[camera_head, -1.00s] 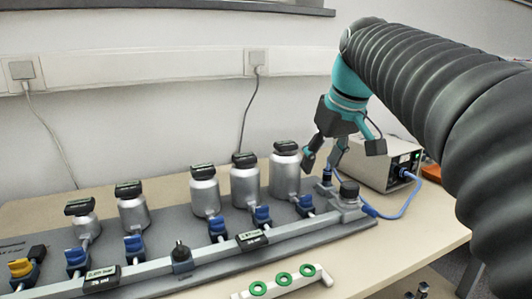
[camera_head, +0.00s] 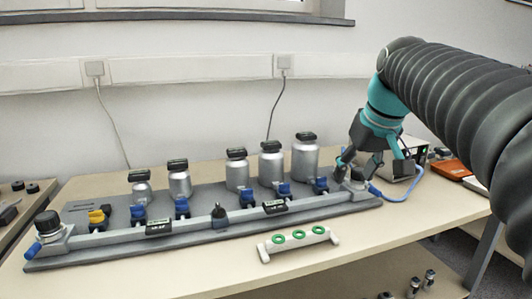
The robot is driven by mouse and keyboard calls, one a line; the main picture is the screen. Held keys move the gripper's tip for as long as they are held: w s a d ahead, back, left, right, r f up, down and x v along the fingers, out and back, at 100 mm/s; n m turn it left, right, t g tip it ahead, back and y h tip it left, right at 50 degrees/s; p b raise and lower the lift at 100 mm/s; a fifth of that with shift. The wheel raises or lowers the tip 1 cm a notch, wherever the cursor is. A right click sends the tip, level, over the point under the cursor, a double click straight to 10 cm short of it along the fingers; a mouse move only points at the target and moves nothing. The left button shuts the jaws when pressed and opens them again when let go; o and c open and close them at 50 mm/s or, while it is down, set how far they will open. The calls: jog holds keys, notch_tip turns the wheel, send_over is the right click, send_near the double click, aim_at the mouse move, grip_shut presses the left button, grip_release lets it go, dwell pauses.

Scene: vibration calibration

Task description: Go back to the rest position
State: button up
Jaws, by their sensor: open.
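My gripper (camera_head: 362,164) hangs from the teal wrist at the right end of the calibration rig. Its fingers are spread open and seem empty. They are close to the rig's right end fitting (camera_head: 357,184) and partly cover it; whether they touch it I cannot tell. The rig's grey base plate (camera_head: 100,255) lies along the table with a long rail. Several silver cylinders (camera_head: 305,160) with black caps stand on it, with blue valves and one yellow valve (camera_head: 97,217) in front.
A white holder with green rings (camera_head: 298,237) stands in front of the rig. A grey instrument box (camera_head: 402,172) with a blue cable is behind my gripper. An orange item (camera_head: 450,168) lies at the right. The table's front left (camera_head: 150,285) is clear.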

jog(key=s+f, duration=0.1)
jog(key=f, duration=0.2)
jog(key=s+f+m, duration=0.1)
jog(key=f, duration=0.2)
jog(key=s+f+m, duration=0.1)
jog(key=s+f, duration=0.1)
jog(key=f, duration=0.1)
jog(key=shift+s+d+f+h, duration=0.1)
jog(key=shift+d+h, duration=0.05)
jog(key=shift+h, duration=0.25)
jog(key=s+a+f+t, duration=0.1)
jog(key=s+a+f, duration=0.1)
jog(key=s+f, duration=0.9)
jog(key=shift+s+a+f, duration=0.15)
jog(key=shift+s+f, duration=0.25)
jog(key=shift+s, duration=1.9)
